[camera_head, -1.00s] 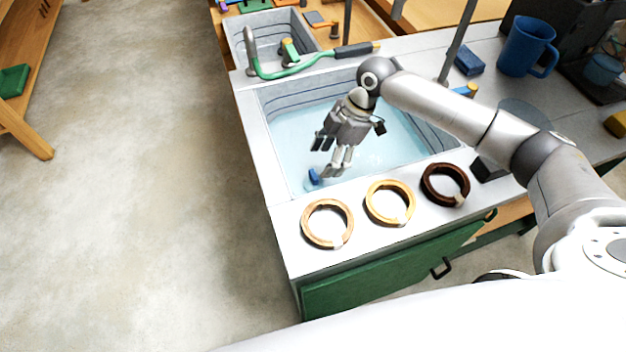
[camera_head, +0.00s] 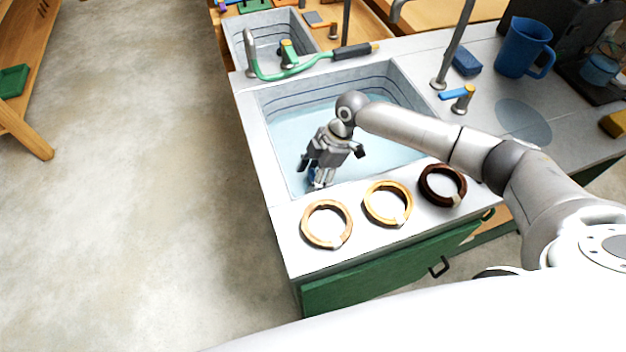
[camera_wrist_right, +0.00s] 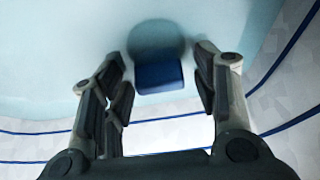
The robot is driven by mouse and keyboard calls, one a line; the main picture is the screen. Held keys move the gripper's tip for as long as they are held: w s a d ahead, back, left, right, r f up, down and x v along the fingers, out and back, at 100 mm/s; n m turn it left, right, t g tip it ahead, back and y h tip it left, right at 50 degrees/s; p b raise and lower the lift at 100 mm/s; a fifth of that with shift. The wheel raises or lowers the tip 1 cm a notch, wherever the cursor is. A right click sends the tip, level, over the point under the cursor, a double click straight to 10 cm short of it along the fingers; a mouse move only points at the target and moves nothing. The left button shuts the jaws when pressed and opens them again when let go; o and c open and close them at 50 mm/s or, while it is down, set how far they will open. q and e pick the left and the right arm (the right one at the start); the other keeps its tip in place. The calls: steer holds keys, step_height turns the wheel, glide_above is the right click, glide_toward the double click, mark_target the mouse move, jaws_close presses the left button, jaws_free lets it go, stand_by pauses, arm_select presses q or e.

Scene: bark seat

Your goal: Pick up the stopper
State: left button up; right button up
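The stopper (camera_wrist_right: 159,78), with a blue block-like grip, is in the water of the large sink (camera_head: 262,130), near its front left corner. A darker round patch shows behind it in the wrist view; I cannot tell whether it is the stopper's base or the drain. My right gripper (camera_head: 318,181) reaches down into the sink over the stopper and hides most of it in the head view. In the right wrist view its fingers (camera_wrist_right: 160,66) are open, one on each side of the blue grip, with gaps showing. My left gripper is out of view.
A light wooden ring (camera_head: 308,223), a yellowish ring (camera_head: 369,203) and a dark brown ring (camera_head: 424,187) lie along the counter's front edge. A green-hosed tap (camera_head: 295,68) stands behind the sink. A blue mug (camera_head: 524,47) and blue block (camera_head: 467,61) are to the right.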

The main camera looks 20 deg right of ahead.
steer(key=c, duration=0.9)
